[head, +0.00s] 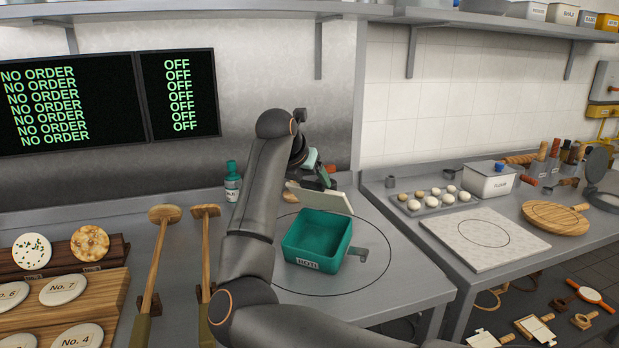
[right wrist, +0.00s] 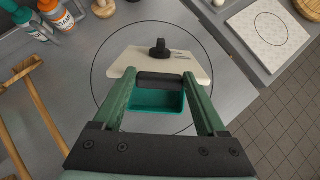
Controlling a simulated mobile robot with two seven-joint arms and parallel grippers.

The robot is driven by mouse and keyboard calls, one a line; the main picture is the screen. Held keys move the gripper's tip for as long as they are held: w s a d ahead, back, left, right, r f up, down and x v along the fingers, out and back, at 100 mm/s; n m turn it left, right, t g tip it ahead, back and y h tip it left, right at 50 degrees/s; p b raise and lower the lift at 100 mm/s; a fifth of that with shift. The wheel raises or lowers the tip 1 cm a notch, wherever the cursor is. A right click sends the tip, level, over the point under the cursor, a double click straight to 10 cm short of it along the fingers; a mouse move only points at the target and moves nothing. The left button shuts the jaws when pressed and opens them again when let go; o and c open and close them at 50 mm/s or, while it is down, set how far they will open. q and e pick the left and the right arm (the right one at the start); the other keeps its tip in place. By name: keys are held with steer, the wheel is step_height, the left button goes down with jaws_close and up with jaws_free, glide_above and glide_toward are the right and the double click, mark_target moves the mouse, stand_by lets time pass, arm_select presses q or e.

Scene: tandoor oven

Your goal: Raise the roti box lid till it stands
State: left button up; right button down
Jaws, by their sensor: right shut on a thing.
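The teal roti box (head: 295,243) stands on the steel counter inside a drawn circle, its front label reading ROTI and its inside open to view. Its pale lid (head: 322,198) is tilted up at the box's back side. In the right wrist view the lid (right wrist: 120,72) shows a black knob (right wrist: 160,48), and part of the teal box (right wrist: 172,103) shows below it. My right gripper (right wrist: 169,80) is shut on a dark bar-shaped handle at the lid's edge. In the head view my arm partly hides this gripper and the lid's left end. My left gripper is out of view.
A green-capped bottle (head: 232,182) stands left of my arm. Two wooden paddles (head: 206,245) lie further left. A metal latch-like piece (head: 357,254) sits at the box's right. A marble board (head: 480,236) and a tray of dough balls (head: 430,208) occupy the right counter.

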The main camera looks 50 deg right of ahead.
stand_by(0.9)
jaws_free()
steer(key=b+v, duration=0.1)
steer(key=v, duration=1.1)
steer(key=shift+a+r+b, duration=0.2)
steer(key=shift+b, duration=0.1)
